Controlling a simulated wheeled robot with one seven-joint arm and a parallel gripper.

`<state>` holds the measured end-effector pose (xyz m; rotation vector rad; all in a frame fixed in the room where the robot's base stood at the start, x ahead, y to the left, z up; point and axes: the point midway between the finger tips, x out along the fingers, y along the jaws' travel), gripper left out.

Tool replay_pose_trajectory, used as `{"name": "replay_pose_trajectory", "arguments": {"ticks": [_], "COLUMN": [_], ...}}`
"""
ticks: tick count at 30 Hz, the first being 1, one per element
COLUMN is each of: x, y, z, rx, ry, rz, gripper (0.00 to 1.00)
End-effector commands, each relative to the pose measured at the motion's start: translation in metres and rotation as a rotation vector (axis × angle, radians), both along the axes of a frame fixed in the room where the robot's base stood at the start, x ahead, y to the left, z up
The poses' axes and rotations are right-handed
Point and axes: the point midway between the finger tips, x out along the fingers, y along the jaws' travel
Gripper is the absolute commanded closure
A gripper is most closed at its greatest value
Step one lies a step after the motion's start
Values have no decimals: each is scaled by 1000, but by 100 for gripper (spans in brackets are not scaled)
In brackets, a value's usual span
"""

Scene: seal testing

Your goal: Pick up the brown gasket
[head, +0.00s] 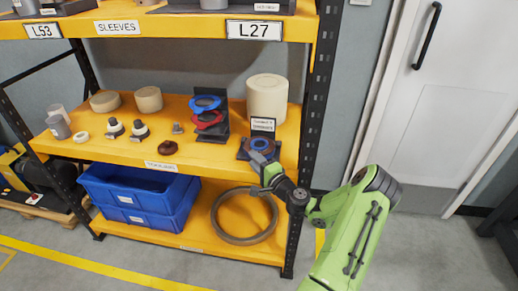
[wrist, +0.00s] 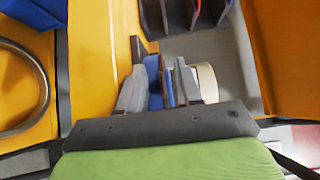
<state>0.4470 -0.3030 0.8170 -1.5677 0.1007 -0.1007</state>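A brown gasket (head: 262,144) shows with a blue ring at the small dark holder near the shelf's right front. In the wrist view a thin brown edge (wrist: 165,74) stands between blue parts (wrist: 153,70). A second brown ring (head: 167,147) lies flat at the front edge of the shelf, farther left. My gripper (head: 257,157) is at the front of the holder. In the wrist view its two grey fingers (wrist: 160,92) are apart, one on either side of the blue and brown parts. Contact with them cannot be told. The fingers partly hide the gasket.
A cream disc (wrist: 207,80) stands just right of the right finger. Behind the holder are a large cream cylinder (head: 267,97) and a dark rack with blue and red rings (head: 208,112). Blue bins (head: 140,195) and a big hoop (head: 243,236) are below.

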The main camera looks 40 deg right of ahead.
Motion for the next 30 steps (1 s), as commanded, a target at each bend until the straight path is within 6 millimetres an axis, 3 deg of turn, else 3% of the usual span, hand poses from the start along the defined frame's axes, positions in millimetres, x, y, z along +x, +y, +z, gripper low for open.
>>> {"name": "replay_pose_trajectory", "arguments": {"ticks": [2, 9, 20, 23, 30], "x": [0, -1, -1, -1, -1], "y": [0, 0, 0, 0, 0], "z": [0, 0, 3, 21, 83], "rx": [0, 0, -2, -5, -5], "ry": [0, 0, 0, 0, -1], "rz": [0, 0, 1, 1, 0], "gripper": [66, 100, 100, 100, 100]}}
